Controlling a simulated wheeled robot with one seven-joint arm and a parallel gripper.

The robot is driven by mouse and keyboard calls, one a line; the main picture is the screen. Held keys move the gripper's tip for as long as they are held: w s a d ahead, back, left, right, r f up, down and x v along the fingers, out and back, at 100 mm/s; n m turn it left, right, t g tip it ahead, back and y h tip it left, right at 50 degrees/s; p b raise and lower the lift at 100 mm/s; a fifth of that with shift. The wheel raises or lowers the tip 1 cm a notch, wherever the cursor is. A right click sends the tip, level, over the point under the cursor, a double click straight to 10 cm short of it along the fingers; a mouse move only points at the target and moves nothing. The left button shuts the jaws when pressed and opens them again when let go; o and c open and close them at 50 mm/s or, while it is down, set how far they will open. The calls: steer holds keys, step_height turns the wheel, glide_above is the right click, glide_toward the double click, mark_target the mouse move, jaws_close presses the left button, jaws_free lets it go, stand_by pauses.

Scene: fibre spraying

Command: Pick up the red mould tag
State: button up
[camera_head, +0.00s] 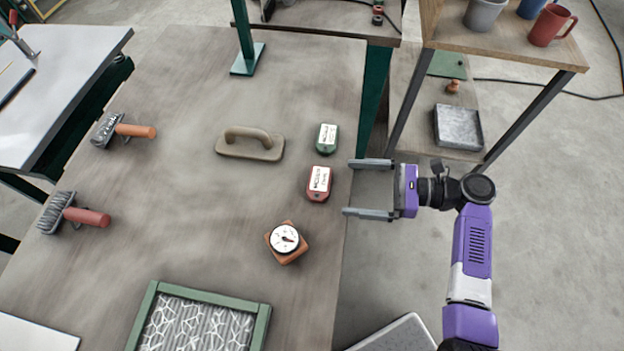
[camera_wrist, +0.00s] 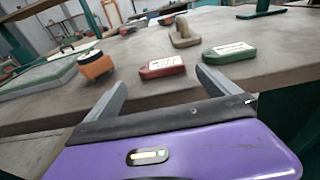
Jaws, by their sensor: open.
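The red mould tag (camera_head: 319,184) lies on the table near its right edge, with a white label on top. In the wrist view the red tag (camera_wrist: 162,68) sits ahead, between the lines of the two fingers. My gripper (camera_head: 368,189) is open and empty at the table's right edge, with its fingers pointing left toward the red tag. A gap shows between the fingertips and the tag. It also shows in the wrist view (camera_wrist: 160,85). A green tag (camera_head: 327,138) with a similar white label lies just behind the red one, and in the wrist view to its right (camera_wrist: 228,53).
A dial gauge on an orange block (camera_head: 287,243) stands in front of the red tag. A wooden float (camera_head: 250,144) lies to the left. A shelf post (camera_head: 409,102) rises behind my gripper.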

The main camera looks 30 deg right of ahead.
mark_target(323, 183)
steer(key=x, duration=0.2)
steer(key=p+x, duration=0.1)
steer(key=x, duration=0.3)
steer(key=shift+w+a+r, duration=0.1)
steer(key=shift+w+r, duration=0.05)
steer(key=shift+r, duration=0.1)
steer(key=shift+w+a+f, duration=0.15)
steer(key=shift+w+a, duration=0.15)
steer(key=shift+a, duration=0.1)
steer(key=c, duration=1.3)
